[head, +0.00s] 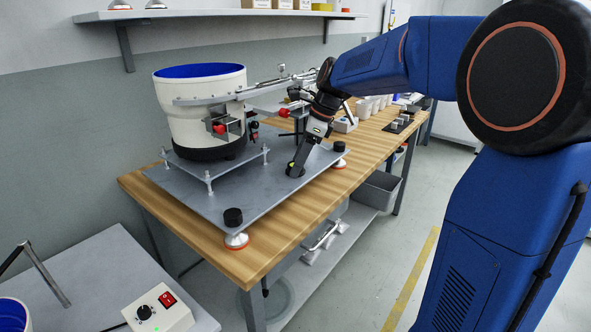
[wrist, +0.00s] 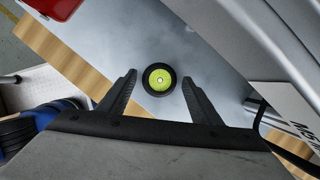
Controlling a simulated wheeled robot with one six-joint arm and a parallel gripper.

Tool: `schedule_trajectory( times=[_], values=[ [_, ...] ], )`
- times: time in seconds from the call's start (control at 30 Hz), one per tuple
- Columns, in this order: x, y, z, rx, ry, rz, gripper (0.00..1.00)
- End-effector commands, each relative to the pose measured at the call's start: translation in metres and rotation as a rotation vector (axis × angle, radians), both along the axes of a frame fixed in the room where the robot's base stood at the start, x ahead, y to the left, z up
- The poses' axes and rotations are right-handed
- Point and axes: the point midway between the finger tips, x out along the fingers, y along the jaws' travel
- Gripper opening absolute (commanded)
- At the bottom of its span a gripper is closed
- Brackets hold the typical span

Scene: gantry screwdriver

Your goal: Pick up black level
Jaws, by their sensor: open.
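The black level (wrist: 159,77) is a small round black ring with a yellow-green bubble face. It lies on the grey metal plate (head: 201,197) and sits between my two fingers, slightly beyond their tips, in the wrist view. My gripper (wrist: 159,73) is open, with a gap on both sides of the level. I cannot tell the exact height of the fingertips over the plate.
A white feeder bowl with blue inside (head: 200,105) stands on the plate at the left. A black knob (head: 233,217) stands at the plate's front corner. The wooden table's edge (head: 262,272) runs in front. A control box (head: 158,310) sits on another table. The plate's front middle is clear.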

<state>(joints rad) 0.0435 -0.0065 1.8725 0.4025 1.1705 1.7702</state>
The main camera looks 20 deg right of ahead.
Motion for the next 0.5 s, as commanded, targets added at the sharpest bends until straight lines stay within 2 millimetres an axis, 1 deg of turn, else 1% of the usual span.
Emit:
schedule_trajectory(
  times=[0.1, 0.17, 0.2, 0.27, 0.33, 0.37, 0.5],
  values=[
    [0.0001, -0.0001, 0.0003, 0.000, 0.000, 0.000, 0.58],
    [0.0001, -0.0001, 0.0004, 0.000, 0.000, 0.000, 0.44],
    [0.0001, -0.0001, 0.0005, 0.000, 0.000, 0.000, 0.35],
    [0.0001, 0.0000, 0.0005, 0.000, 0.000, 0.000, 0.22],
    [0.0001, -0.0001, 0.0007, 0.000, -0.001, 0.000, 0.22],
    [0.0001, -0.0001, 0.0007, 0.000, -0.001, 0.000, 0.18],
    [0.0001, -0.0001, 0.0009, 0.001, -0.001, 0.000, 0.18]
  ],
)
